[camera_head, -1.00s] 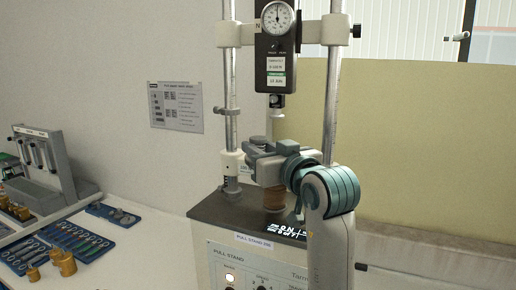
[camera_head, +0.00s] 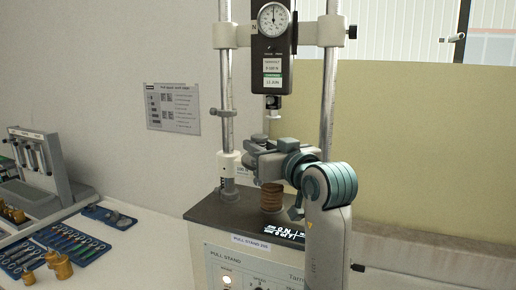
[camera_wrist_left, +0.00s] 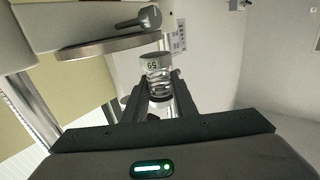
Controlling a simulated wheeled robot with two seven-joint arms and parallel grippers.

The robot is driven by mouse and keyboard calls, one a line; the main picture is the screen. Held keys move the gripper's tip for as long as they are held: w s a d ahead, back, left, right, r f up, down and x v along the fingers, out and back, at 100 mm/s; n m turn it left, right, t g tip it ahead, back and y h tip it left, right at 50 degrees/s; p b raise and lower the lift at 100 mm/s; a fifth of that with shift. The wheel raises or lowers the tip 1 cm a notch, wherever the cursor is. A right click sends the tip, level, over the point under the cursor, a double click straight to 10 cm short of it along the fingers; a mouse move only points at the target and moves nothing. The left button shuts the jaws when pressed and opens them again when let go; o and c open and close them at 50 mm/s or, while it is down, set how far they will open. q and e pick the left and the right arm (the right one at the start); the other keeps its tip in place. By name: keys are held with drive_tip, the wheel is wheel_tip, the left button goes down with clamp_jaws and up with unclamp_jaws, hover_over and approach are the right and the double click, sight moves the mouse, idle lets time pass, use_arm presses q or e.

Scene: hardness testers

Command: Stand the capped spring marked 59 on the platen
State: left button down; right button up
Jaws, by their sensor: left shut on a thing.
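In the head view my left gripper (camera_head: 255,163) is in front of the pull stand's posts. It is above the dark base plate (camera_head: 215,207), beside and above a brown ridged cylinder (camera_head: 272,196). I cannot tell whether this cylinder is the platen. The spring is hard to make out there. A round grey disc (camera_wrist_left: 105,47) shows in the wrist view. My right gripper is not in view.
The dial gauge (camera_head: 274,20) and its small pale foot (camera_head: 274,113) hang above my gripper. Steel posts (camera_head: 225,90) flank it. At the left, a white table carries blue trays (camera_head: 65,243), brass pieces (camera_head: 60,265) and a grey rack (camera_head: 45,165).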

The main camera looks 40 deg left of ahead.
use_arm(q)
drive_tip(key=shift+w+a, duration=0.4)
drive_tip(key=shift+w, duration=1.1)
drive_tip(key=shift+w+a, duration=0.35)
drive_tip(key=shift+w, duration=1.2)
drive_tip(key=shift+w+a, duration=0.4)
drive_tip(key=shift+w, duration=1.1)
drive_tip(key=shift+f, duration=0.15)
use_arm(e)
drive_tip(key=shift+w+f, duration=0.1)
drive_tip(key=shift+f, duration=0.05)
use_arm(q)
drive_tip(key=shift+f+b, duration=0.35)
drive_tip(key=shift+b, duration=0.1)
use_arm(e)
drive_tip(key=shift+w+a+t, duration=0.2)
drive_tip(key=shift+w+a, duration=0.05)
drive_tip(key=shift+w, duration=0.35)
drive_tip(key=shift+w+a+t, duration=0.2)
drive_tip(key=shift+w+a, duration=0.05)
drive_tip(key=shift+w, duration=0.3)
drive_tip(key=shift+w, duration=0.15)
use_arm(q)
drive_tip(key=c, duration=1)
unclamp_jaws()
drive_tip(key=shift+c, duration=0.2)
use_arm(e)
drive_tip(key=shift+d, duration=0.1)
